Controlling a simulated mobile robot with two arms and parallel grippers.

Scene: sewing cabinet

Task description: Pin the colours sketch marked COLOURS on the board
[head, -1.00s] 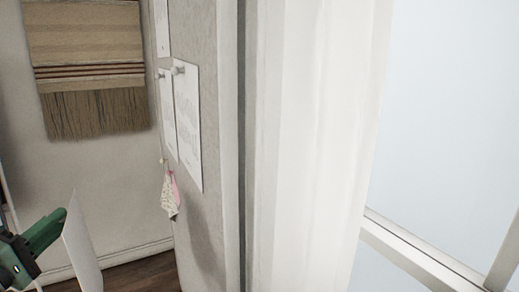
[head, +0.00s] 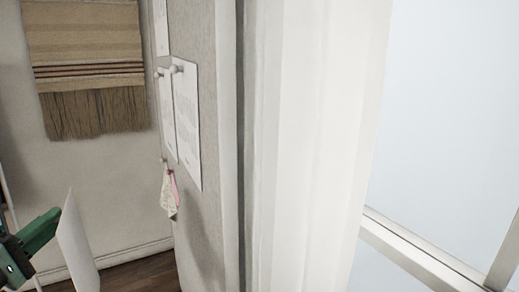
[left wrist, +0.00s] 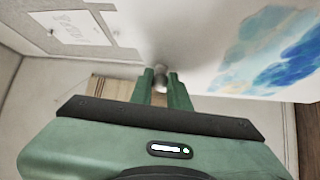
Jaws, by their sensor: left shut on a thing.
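The colours sketch (head: 78,243) is a white sheet seen nearly edge-on at the lower left of the head view. In the left wrist view its face (left wrist: 275,50) shows blue and yellow watercolour patches; no COLOURS marking is legible. My green left gripper (head: 52,222) is shut on a small grey pin (left wrist: 160,76) at the sketch's edge. The grey board (head: 205,225) stands to the right of the sketch, with a clear gap between them in the head view. My right gripper is out of view.
Pinned sheets, including a larger one (head: 187,120), hang on the board's upper part. Fabric swatches (head: 170,193) hang below them. A woven hanging (head: 85,70) is on the back wall. A white curtain (head: 310,140) and window are at right.

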